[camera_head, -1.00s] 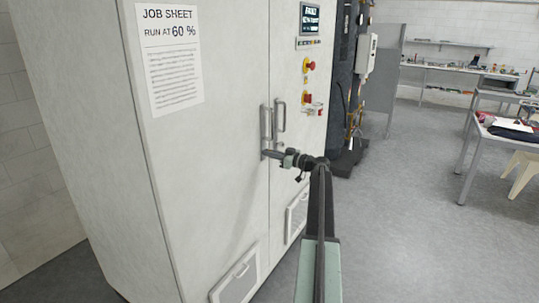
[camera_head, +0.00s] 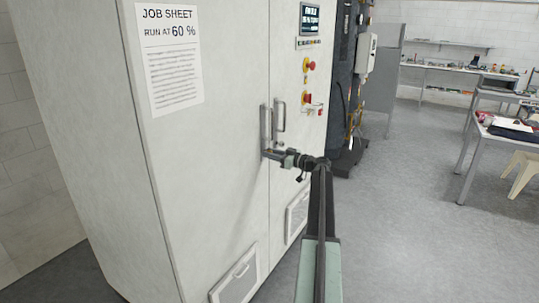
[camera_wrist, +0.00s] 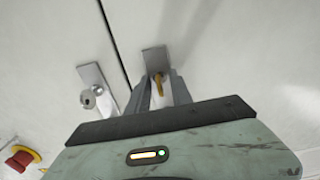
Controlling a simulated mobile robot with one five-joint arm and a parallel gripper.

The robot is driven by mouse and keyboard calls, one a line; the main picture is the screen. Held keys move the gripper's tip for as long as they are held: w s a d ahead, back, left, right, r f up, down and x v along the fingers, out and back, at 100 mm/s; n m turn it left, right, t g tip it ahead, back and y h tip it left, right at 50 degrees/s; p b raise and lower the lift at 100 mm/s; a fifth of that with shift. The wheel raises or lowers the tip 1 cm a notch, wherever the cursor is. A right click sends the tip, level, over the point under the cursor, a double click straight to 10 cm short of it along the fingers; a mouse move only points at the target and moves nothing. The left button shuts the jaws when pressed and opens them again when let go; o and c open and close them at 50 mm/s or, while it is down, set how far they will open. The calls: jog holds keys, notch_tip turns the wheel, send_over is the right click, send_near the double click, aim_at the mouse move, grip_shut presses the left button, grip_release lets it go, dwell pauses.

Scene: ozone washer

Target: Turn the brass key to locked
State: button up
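The brass key (camera_wrist: 158,85) shows in the wrist view at the lower end of a metal handle plate (camera_wrist: 155,60) on the white cabinet. My gripper (camera_wrist: 163,88) has its two grey fingers on either side of the key, with a pale gap between them. Contact with the key cannot be made out. In the head view my gripper (camera_head: 277,157) is at the foot of the left door handle (camera_head: 265,128) and hides the key. The key's angle and any lock markings cannot be read.
A second plate with a round lock (camera_wrist: 90,98) is across the door seam. Red buttons (camera_head: 308,65) and a small display (camera_head: 310,19) are on the right door. A job sheet (camera_head: 169,58) reads "RUN AT 60 %". Open floor (camera_head: 400,200) lies to the right.

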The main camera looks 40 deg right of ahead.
jog(key=v, duration=0.7)
jog(key=shift+s, duration=0.2)
jog(key=shift+s+f, duration=0.1)
